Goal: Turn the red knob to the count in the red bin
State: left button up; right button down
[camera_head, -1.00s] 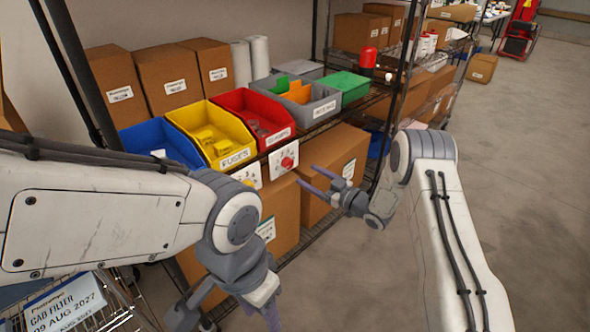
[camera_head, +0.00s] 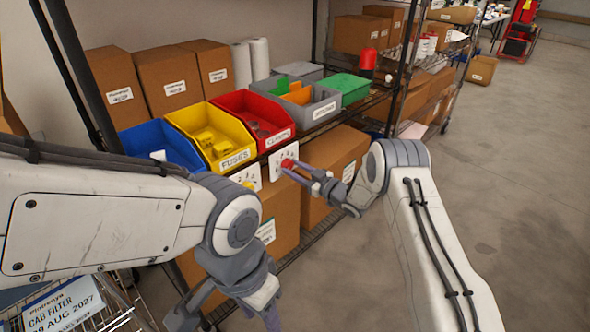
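The red bin (camera_head: 266,106), labelled CLAMPS, sits on the shelf with a few dark parts inside; I cannot count them. Below it hangs a white dial card (camera_head: 276,170) with the red knob (camera_head: 287,164), partly covered by my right gripper. My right gripper (camera_head: 287,169) has its fingertips at the knob, fingers apart; whether they touch it is unclear. My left gripper (camera_head: 272,316) hangs low at the bottom edge, away from the knob, its fingers mostly cut off or hidden.
A yellow bin (camera_head: 238,127) labelled FUSES and a blue bin (camera_head: 146,131) stand left of the red one. Cardboard boxes (camera_head: 336,150) fill the lower shelf. The floor at right is clear.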

jog(key=shift+m, duration=0.3)
jog(key=m, duration=0.3)
jog(key=shift+m, duration=0.3)
jog(key=m, duration=0.3)
jog(key=shift+m+t, duration=0.3)
jog(key=shift+m, duration=0.1)
jog(key=m, duration=0.4)
jog(key=shift+m, duration=0.3)
jog(key=shift+s+m+t+p, duration=0.1)
jog(key=shift+m+t+p, duration=0.3)
jog(key=shift+m, duration=1.6)
jog(key=shift+c, duration=2)
grip_release()
jog(key=shift+a, duration=0.1)
